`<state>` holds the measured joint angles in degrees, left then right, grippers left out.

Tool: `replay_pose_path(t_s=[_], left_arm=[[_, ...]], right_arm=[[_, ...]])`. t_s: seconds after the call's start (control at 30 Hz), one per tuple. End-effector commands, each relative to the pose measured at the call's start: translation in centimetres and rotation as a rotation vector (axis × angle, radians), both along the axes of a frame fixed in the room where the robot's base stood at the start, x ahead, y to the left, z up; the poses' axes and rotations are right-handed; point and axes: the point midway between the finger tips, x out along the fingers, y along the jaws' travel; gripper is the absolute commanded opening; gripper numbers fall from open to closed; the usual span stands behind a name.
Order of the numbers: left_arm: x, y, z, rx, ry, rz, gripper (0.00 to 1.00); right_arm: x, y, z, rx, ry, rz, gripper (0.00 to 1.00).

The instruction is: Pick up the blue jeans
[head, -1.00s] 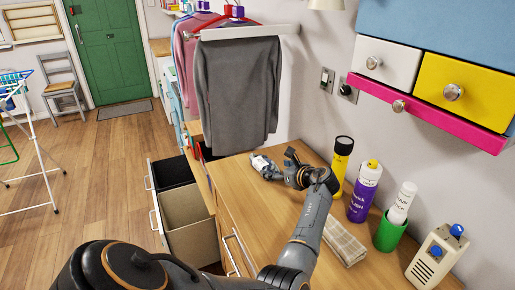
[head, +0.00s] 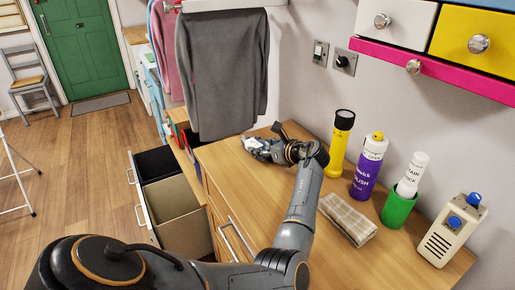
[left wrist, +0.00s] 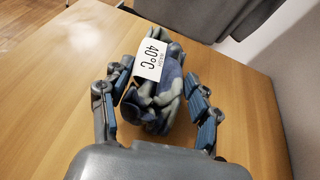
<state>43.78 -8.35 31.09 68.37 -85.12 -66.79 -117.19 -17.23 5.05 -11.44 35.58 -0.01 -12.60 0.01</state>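A crumpled bundle of blue and grey cloth (left wrist: 160,100) lies on the wooden counter, with a white "40°C" wash label on it. Its folds look like they could be the jeans, but I cannot tell the garment's shape. In the head view the bundle (head: 259,147) is at the counter's far end, partly hidden by my left gripper (head: 277,146). In the left wrist view my left gripper (left wrist: 158,78) is open, with one finger on each side of the bundle. The fingers are very close to the cloth; firm contact is not clear. My right gripper is not in view.
A yellow-black torch (head: 340,145), a purple spray can (head: 369,165), a green cup (head: 398,207), a folded checked cloth (head: 347,218) and a beige device (head: 452,232) stand right of my arm. A drawer (head: 172,205) is open at left.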

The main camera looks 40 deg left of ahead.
Motion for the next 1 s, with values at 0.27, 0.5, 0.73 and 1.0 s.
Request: replay_pose_path(t_s=[0.27,0.5,0.73,1.0], left_arm=[[0.0,0.1,0.0,0.001,0.0,0.001,0.18],[0.0,0.1,0.4,0.001,-0.001,0.001,0.18],[0.0,0.1,3.3,0.003,-0.005,0.002,0.18],[-3.4,3.4,8.9,0.005,-0.007,0.007,0.18]], right_arm=[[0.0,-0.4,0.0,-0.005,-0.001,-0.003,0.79],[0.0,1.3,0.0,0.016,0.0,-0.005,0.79],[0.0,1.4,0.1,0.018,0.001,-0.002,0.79],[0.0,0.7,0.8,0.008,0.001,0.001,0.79]])
